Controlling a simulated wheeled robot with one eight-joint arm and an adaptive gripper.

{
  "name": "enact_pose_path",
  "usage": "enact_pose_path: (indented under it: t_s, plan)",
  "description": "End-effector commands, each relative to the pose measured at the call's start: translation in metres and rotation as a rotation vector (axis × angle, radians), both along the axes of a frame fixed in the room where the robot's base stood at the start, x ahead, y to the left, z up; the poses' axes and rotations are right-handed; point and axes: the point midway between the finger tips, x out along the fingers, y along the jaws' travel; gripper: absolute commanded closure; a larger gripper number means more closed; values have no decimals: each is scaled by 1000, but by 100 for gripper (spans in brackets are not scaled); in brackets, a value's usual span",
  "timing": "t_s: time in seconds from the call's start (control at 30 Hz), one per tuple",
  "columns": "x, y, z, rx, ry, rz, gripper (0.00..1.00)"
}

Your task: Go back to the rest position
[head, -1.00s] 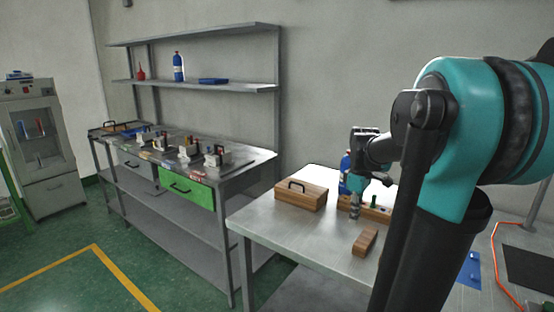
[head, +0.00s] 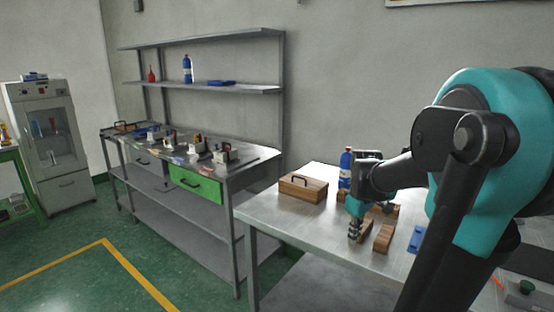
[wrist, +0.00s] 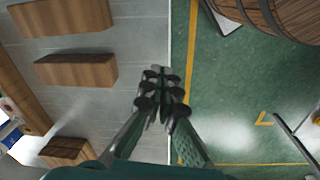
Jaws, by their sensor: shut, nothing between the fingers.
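My gripper (head: 354,238) hangs over the grey metal table, pointing down beside the wooden blocks. Its fingers are together and empty, and they also show at the middle of the wrist view (wrist: 158,80). A wooden block (head: 384,238) lies just right of the fingers in the head view. A wooden box with a dark handle (head: 303,188) sits farther back on the table. In the wrist view, wooden blocks (wrist: 76,70) lie left of the fingers. The rest position itself is not marked in view.
The table (head: 275,215) has bare room at its left front. A blue bottle (head: 346,168) stands behind my gripper. A workbench with a green drawer (head: 195,186) stands left, with open green floor (head: 150,255) before it. A wooden barrel (wrist: 280,15) shows in the wrist view.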

Motion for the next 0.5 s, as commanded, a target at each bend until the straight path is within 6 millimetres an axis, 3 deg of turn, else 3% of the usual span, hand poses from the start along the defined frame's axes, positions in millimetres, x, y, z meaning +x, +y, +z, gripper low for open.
enact_pose_path:
  t_s: [0.27, 0.5]
  plan:
    - [-46, 23, -49, 36, -115, -265, 100]
    - [-103, 42, -100, 128, -239, -571, 100]
